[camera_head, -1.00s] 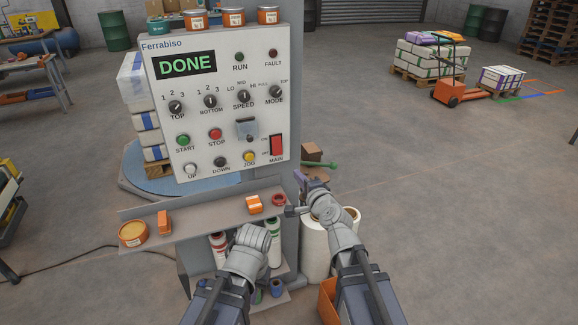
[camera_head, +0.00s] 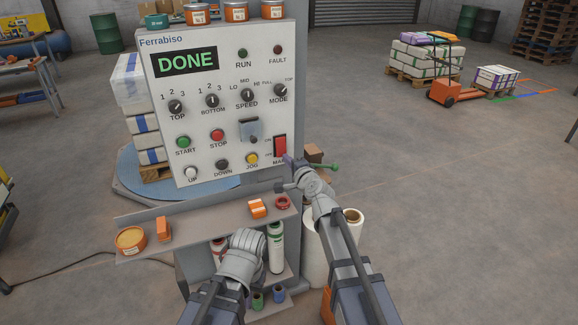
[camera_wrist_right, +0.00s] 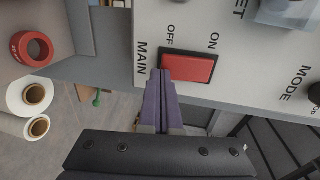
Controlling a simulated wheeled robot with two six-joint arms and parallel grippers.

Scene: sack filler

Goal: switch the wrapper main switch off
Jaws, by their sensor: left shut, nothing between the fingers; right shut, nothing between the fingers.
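The wrapper main switch (camera_head: 280,146) is a red rocker at the lower right of the white control panel (camera_head: 215,75). In the right wrist view the rocker (camera_wrist_right: 198,68) lies sideways, with OFF at its left end and ON at its right. My right gripper (camera_head: 288,160) is shut and empty. Its purple fingertips (camera_wrist_right: 159,74) are at the OFF end of the rocker; I cannot tell whether they touch it. My left gripper (camera_head: 247,238) is shut and empty, low in front of the shelf, its fingers mostly hidden by the wrist.
The panel display (camera_head: 185,62) reads DONE. A shelf (camera_head: 190,232) below the panel holds orange items and a red tape ring (camera_head: 283,202).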

